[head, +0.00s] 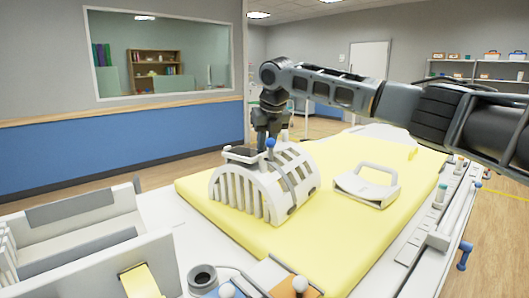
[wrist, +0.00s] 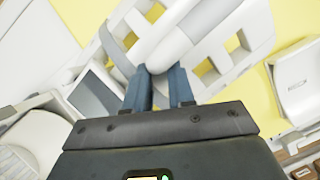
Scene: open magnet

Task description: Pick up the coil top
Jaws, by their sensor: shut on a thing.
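The coil top (head: 255,187) is a white, arched, slatted shell on the yellow pad, left of its middle. My gripper (head: 268,143) comes down on it from above. In the wrist view, my gripper (wrist: 160,85) has its two blue-grey fingers at a rounded white bar of the coil top (wrist: 165,38), shut on it. The fingertips are partly hidden by the bar. The shell's lower edge looks at or close to the pad; I cannot tell whether there is a gap.
The yellow pad (head: 330,227) covers the bed. A white piece with a handle opening (head: 366,187) lies right of the coil top. A white open-topped unit (head: 80,230) stands at the front left. Blue-knobbed levers (head: 464,255) line the right rail. The pad's far end is mostly clear.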

